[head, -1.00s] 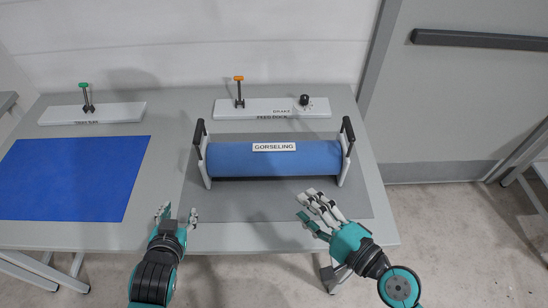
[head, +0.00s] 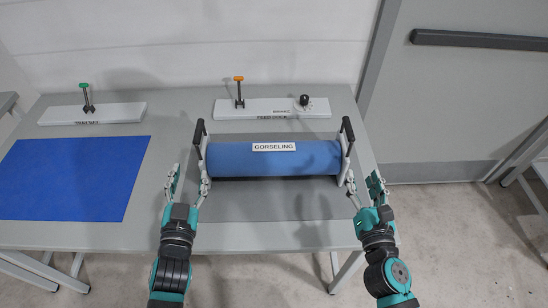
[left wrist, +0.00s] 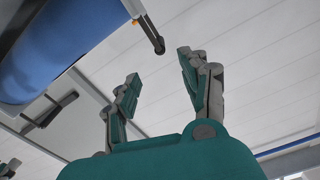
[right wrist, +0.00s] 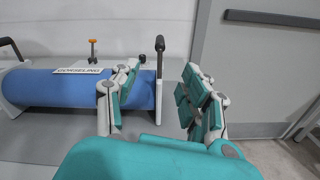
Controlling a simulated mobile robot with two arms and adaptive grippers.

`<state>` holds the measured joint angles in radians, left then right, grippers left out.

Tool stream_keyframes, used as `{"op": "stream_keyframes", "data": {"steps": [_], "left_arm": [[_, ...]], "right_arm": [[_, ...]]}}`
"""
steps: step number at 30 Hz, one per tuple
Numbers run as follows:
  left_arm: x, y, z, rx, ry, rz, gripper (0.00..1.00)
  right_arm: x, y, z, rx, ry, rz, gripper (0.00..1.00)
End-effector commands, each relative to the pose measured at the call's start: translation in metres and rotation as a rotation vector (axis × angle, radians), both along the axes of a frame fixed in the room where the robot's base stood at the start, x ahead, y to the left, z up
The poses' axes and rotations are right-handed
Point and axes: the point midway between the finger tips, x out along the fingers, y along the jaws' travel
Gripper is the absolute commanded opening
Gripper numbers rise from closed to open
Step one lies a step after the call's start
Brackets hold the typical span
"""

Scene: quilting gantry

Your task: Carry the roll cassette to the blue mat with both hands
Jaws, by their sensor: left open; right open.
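The roll cassette (head: 275,160) is a blue roll labelled GORSELING between two white end frames, each with a black handle on top. It rests on the grey mat on the table. The blue mat (head: 72,178) lies flat and bare at the left. My left gripper (head: 187,183) is open and empty, just in front of and left of the left end frame. My right gripper (head: 364,190) is open and empty, near the right end frame. The cassette's roll also shows in the left wrist view (left wrist: 35,45) and the right wrist view (right wrist: 60,88), with a black handle beyond the fingers.
Behind the cassette stands a white panel (head: 265,108) marked FEED DOCK, with an orange-topped lever (head: 239,90) and a black brake knob (head: 304,100). A second panel (head: 110,113) with a green-topped lever (head: 86,97) stands behind the blue mat. A grey door is at the right.

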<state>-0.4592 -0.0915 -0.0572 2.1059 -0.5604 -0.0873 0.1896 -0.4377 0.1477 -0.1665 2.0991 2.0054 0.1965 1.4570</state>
Motion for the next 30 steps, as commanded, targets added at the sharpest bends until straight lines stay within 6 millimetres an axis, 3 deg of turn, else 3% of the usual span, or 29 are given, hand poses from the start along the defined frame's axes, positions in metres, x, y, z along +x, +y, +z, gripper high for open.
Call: {"op": "stream_keyframes", "data": {"steps": [21,30], "left_arm": [[0.136,0.005,0.002,0.001,-0.002,0.000,0.46],[0.163,0.006,0.001,0.001,0.001,0.001,0.46]], "right_arm": [[0.136,0.005,0.002,-0.004,-0.002,0.000,0.46],[0.163,0.006,0.001,-0.004,0.000,0.001,0.46]]}}
